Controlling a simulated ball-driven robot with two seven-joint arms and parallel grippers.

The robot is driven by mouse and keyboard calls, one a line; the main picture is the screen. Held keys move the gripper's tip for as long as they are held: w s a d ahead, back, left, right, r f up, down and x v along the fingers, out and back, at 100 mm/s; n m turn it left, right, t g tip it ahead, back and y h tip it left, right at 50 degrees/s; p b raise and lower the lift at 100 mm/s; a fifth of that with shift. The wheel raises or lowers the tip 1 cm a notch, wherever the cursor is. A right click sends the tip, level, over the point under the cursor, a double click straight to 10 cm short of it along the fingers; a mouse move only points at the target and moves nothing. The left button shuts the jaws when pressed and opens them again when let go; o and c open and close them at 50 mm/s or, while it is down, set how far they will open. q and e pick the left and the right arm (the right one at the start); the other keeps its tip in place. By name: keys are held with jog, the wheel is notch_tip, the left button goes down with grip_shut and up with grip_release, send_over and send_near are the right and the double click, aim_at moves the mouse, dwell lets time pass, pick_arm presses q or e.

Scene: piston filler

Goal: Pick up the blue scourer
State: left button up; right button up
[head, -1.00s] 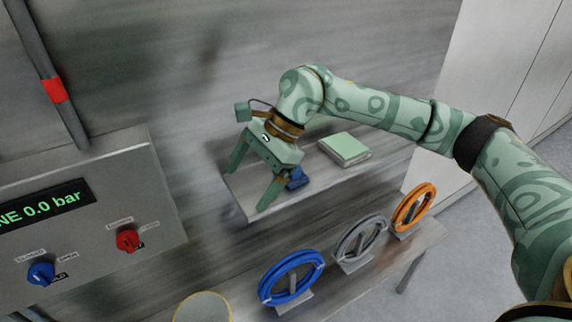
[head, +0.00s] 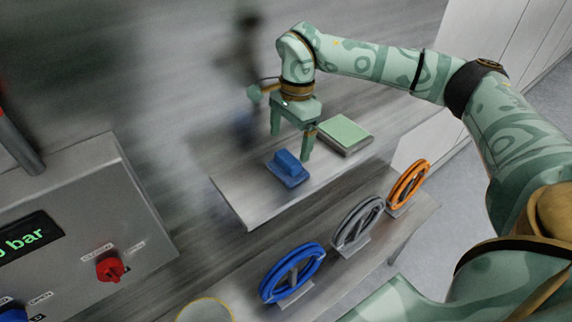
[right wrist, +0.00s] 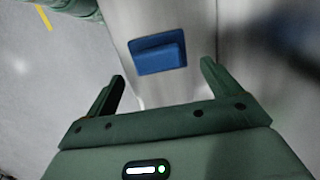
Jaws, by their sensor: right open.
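The blue scourer (head: 287,168) is a blue pad with a raised grip on top. It lies on a grey shelf (head: 240,199), near the shelf's middle. My right gripper (head: 291,145) is open, just behind and above the scourer in the head view, with its fingers pointing down. In the right wrist view the scourer (right wrist: 158,53) lies ahead of the open fingers (right wrist: 160,85), roughly centred between them and apart from both. My left gripper does not show.
A green-topped block (head: 344,134) lies on the same shelf, close to the right finger. Blue (head: 291,272), grey (head: 357,224) and orange (head: 408,188) rings stand on a lower ledge in front. A grey control panel (head: 90,220) with a red knob (head: 110,268) is at the left.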

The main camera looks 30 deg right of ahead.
aim_at(288, 157)
jog(key=shift+s+f, duration=0.2)
jog(key=shift+f, duration=0.4)
jog(key=f, duration=0.2)
jog(key=f+p, duration=0.1)
jog(key=shift+a+f, duration=0.35)
jog(key=shift+f, duration=0.35)
jog(key=shift+s, duration=0.1)
jog(key=c, duration=0.8)
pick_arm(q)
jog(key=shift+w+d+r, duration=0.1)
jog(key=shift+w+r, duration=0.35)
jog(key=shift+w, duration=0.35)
pick_arm(e)
jog(key=shift+c, duration=1.4)
